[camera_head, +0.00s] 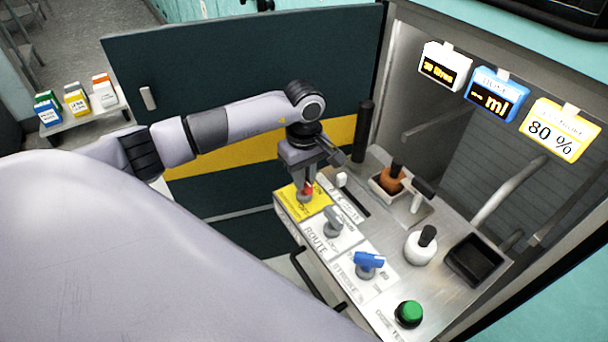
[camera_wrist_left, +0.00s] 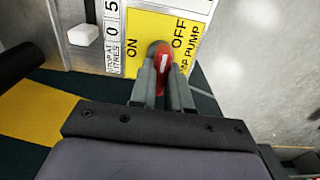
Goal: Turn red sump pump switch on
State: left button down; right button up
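The red sump pump switch (camera_head: 307,188) sits on a yellow label plate (camera_head: 318,204) at the far left end of the panel. In the left wrist view the red switch (camera_wrist_left: 162,58) stands between the ON and OFF words of the yellow plate (camera_wrist_left: 150,25), with a white mark on it. My left gripper (camera_head: 308,172) is above the switch, pointing down. In the wrist view its two fingers (camera_wrist_left: 162,85) are close together, one on each side of the red knob, and appear to pinch it. My right gripper is not in view.
The panel (camera_head: 455,255) also holds a grey route knob (camera_head: 335,222), a blue stroke knob (camera_head: 368,262) and a green button (camera_head: 408,313). A black post (camera_head: 363,130) rises close to my left gripper.

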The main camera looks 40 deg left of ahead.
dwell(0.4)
pick_arm(q)
jog(key=n, duration=0.4)
jog(key=shift+b, duration=0.3)
jog(key=n, duration=0.4)
jog(key=shift+n, duration=0.3)
jog(key=n, duration=0.3)
jog(key=shift+n, duration=0.3)
jog(key=n, duration=0.2)
jog(key=shift+n, duration=0.3)
jog(key=shift+n+p, duration=0.35)
jog(key=shift+n, duration=1.15)
jog(key=c, duration=1.1)
grip_release()
